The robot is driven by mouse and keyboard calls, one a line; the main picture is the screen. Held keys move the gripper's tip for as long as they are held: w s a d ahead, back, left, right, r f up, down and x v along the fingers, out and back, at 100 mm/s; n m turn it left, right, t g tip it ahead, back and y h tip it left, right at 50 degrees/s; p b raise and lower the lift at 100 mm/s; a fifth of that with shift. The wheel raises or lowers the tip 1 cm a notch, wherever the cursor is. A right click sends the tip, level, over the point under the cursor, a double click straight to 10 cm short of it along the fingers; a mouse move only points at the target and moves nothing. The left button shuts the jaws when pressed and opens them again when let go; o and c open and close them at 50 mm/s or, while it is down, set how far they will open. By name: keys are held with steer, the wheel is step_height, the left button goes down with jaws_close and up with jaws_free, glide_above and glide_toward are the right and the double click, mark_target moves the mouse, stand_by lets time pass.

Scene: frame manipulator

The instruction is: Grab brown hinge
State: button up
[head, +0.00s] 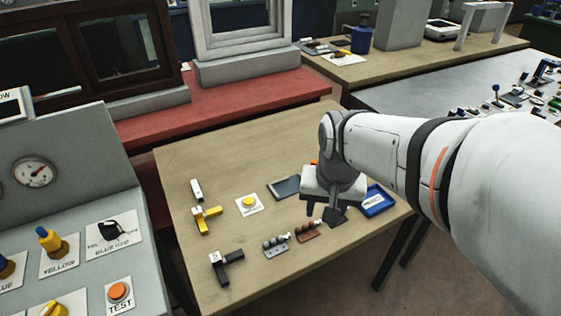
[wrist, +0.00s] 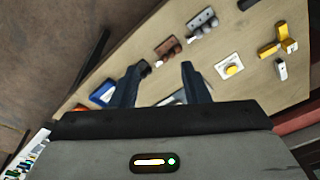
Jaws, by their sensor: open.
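The brown hinge (head: 308,232) lies on the wooden table near its front edge, with a light knob at its upper right end. It also shows in the wrist view (wrist: 167,49), just beyond the fingertips and between their lines. A similar grey hinge (head: 275,246) lies to its left in the head view, and farther out in the wrist view (wrist: 203,22). My gripper (head: 326,217) is open and empty above the table, close to the brown hinge and apart from it. Both dark fingers (wrist: 160,68) show in the wrist view.
A blue tray (head: 377,201) is right of my gripper. A dark flat tablet (head: 284,187), a yellow button (head: 249,203), a yellow fitting (head: 206,219) and a black fitting (head: 225,264) lie on the table (head: 240,280). A grey control panel (head: 60,165) stands at left.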

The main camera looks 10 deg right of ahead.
mark_target(305, 226)
steer(key=w+f+m+g+b, duration=0.1)
steer(key=w+f+m+b, duration=0.1)
steer(key=w+f+m, duration=0.3)
steer(key=w+f+m+g+b, duration=0.1)
steer(key=w+f+m, duration=0.4)
steer(key=w+f, duration=0.1)
steer(key=shift+b, duration=0.4)
steer(key=shift+f+m, duration=0.3)
steer(key=shift+f, duration=0.05)
steer(key=f, duration=0.7)
steer(key=shift+s+a+f, duration=0.1)
steer(key=shift+s, duration=0.1)
jaws_close()
